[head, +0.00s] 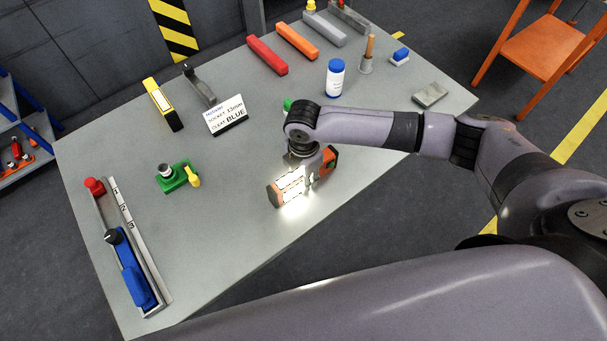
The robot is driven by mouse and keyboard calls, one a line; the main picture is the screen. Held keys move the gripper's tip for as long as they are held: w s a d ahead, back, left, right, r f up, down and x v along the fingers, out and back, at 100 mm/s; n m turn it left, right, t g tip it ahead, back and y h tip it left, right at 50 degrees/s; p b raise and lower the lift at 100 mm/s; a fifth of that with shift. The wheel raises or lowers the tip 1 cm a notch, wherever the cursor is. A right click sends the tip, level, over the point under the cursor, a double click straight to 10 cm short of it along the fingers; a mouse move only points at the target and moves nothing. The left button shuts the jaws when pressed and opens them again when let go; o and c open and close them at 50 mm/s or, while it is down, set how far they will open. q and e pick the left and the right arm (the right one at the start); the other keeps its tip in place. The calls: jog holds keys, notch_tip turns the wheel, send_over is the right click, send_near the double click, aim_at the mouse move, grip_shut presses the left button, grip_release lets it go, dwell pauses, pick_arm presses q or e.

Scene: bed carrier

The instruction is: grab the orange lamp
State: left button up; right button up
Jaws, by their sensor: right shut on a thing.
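The orange lamp (273,194) is near the middle of the grey table, towards its front edge. It has orange and dark ends and a bright lit face that glows onto the table. My right gripper (302,178) comes from the right and is shut on the lamp from above. The wrist hides part of the lamp and most of the fingers. I cannot tell whether the lamp touches the table. My left gripper is not in view.
A white sign (227,116), a yellow device (161,103) and a green fixture (177,177) are left of the lamp. A blue-and-white bottle (335,78) and red (267,55) and orange (297,41) bars are behind. A blue-handled tool (137,278) lies at the left edge.

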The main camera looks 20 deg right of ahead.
grip_shut()
jog(key=shift+r, duration=0.15)
